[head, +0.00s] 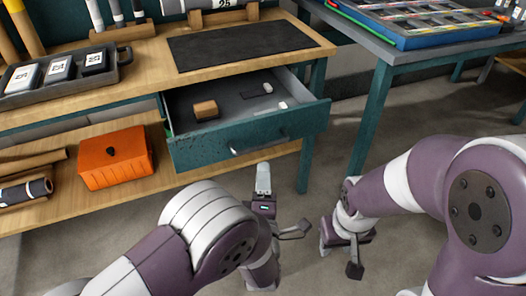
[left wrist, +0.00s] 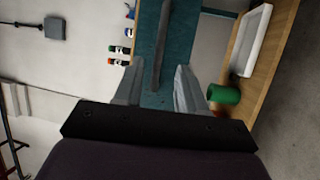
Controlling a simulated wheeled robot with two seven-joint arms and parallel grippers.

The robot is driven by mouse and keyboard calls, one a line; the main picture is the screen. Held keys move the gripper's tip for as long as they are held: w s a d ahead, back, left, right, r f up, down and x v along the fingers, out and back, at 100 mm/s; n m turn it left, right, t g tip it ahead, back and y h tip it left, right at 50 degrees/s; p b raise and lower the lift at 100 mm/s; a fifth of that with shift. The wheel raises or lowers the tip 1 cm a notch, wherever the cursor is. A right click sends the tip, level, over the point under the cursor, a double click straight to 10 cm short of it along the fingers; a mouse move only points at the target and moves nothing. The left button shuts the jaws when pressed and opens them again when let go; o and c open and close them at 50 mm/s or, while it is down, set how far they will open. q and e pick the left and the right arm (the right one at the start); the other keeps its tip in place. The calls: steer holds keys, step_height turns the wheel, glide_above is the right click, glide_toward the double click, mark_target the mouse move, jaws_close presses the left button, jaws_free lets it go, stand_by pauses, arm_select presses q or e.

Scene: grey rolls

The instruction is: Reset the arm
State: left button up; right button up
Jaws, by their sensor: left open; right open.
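My left gripper (head: 280,208) is in front of the open drawer, low in the middle of the head view, over the floor. In the left wrist view its two grey fingers (left wrist: 160,92) stand apart with nothing between them. My right gripper (head: 341,254) hangs to the right of it, also over the floor, with its fingers apart and nothing seen in them. Both arms are bent, with large purple and white links in the foreground.
The teal drawer (head: 250,140) is pulled out under the workbench (head: 150,62) and holds a brown block (head: 206,110) and small white pieces. An orange box (head: 116,158) sits on the lower shelf. A second table (head: 372,120) stands right. The left wrist view shows a green cylinder (left wrist: 224,94).

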arm_select(q)
steer(key=v, duration=0.3)
steer(key=shift+s+f, duration=0.1)
steer(key=shift+s, duration=0.15)
